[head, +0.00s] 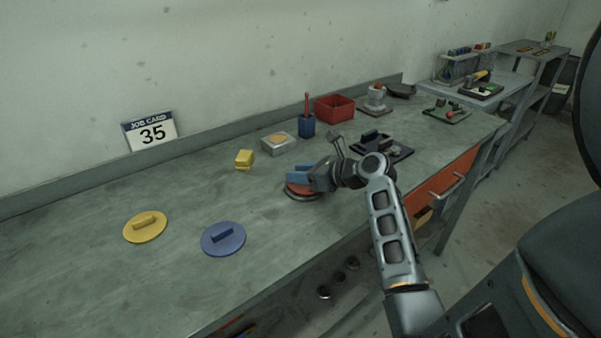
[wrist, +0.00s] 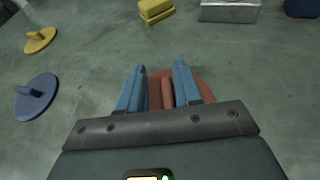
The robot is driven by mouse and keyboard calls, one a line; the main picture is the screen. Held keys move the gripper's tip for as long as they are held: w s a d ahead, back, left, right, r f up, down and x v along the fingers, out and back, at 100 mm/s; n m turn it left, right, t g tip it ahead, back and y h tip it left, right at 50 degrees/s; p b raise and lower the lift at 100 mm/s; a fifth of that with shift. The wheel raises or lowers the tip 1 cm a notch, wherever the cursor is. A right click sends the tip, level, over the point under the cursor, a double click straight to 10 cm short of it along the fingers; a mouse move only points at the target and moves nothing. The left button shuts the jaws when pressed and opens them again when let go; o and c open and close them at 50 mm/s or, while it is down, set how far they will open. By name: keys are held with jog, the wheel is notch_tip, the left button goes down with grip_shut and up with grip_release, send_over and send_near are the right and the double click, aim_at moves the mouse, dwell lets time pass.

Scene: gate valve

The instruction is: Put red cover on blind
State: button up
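The red cover (head: 302,190) is a round disc lying on the bench below my gripper, with a dark round rim (head: 305,199) showing under its near edge. I cannot tell whether that rim is the blind. In the wrist view, the red cover (wrist: 208,88) has a raised bar handle (wrist: 167,94) between the two blue fingers. My gripper (head: 296,172) is open, with a gap between the left finger and the handle. The right finger is close beside the handle; contact cannot be told. My gripper also shows in the wrist view (wrist: 159,78) and hides much of the cover.
A blue cover (head: 223,239) and a yellow cover (head: 145,228) lie to the left. A yellow block (head: 244,159), a metal box (head: 279,143), a blue cup (head: 307,127) and a red bin (head: 334,107) stand behind. A black tray (head: 386,149) lies to the right.

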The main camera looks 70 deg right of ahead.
jog(key=shift+o, duration=0.5)
jog(key=shift+s+r, duration=0.2)
jog(key=v, duration=1.1)
jog(key=shift+s+a+r, duration=0.1)
jog(key=shift+s, duration=0.2)
